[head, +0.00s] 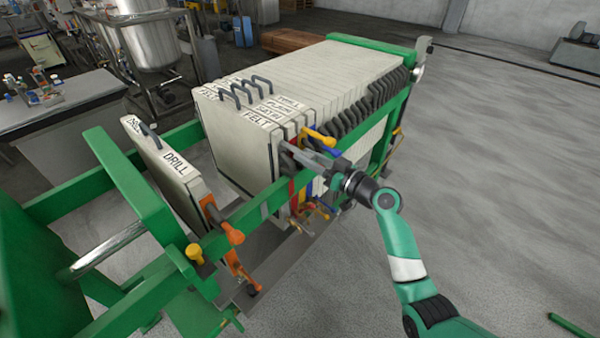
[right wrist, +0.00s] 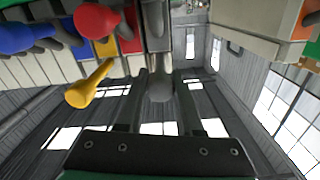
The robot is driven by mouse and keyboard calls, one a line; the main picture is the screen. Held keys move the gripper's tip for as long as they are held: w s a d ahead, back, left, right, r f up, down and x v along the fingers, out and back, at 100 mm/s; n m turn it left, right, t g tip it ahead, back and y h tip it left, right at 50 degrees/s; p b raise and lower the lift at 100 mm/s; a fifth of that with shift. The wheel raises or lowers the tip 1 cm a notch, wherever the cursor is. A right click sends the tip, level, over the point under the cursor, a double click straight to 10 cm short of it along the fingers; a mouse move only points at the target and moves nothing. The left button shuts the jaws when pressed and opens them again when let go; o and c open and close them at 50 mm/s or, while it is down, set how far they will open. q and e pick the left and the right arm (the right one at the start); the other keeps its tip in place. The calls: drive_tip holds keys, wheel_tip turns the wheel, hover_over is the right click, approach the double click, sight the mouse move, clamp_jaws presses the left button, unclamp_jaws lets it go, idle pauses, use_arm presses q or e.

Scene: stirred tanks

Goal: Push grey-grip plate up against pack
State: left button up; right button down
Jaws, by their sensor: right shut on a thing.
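The grey-grip plate (head: 235,152) is the cream plate marked FELT at the near end of the pack (head: 345,75). It stands upright, and I see no clear gap between it and the plates behind it. My right gripper (head: 305,158) reaches in from the right at the plate's side. Its fingers are shut on the grey grip, which shows between them in the right wrist view (right wrist: 160,82). In the head view the gripper mostly hides that grip. My left gripper is not in view.
A DRILL plate (head: 165,170) with an orange grip (head: 228,232) stands apart to the left, with open space between it and the pack. Red (right wrist: 97,20), yellow (right wrist: 88,85) and blue (right wrist: 30,38) grips crowd beside my right gripper. The green rail (head: 250,208) runs alongside.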

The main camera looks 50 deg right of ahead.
drive_tip(key=shift+d+f, duration=0.2)
drive_tip(key=shift+d, duration=0.15)
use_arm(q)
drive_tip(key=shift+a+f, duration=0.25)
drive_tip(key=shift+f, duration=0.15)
use_arm(e)
drive_tip(key=c, duration=0.9)
unclamp_jaws()
drive_tip(key=o, duration=0.3)
drive_tip(key=shift+d+r, duration=0.15)
drive_tip(key=shift+d, duration=0.05)
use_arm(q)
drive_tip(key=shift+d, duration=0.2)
use_arm(e)
drive_tip(key=shift+a, duration=0.1)
use_arm(q)
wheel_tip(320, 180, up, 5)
drive_tip(key=p, duration=0.5)
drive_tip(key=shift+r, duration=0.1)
use_arm(e)
drive_tip(key=s, duration=1.1)
drive_tip(key=shift+s+d, duration=0.2)
drive_tip(key=shift+s, duration=0.15)
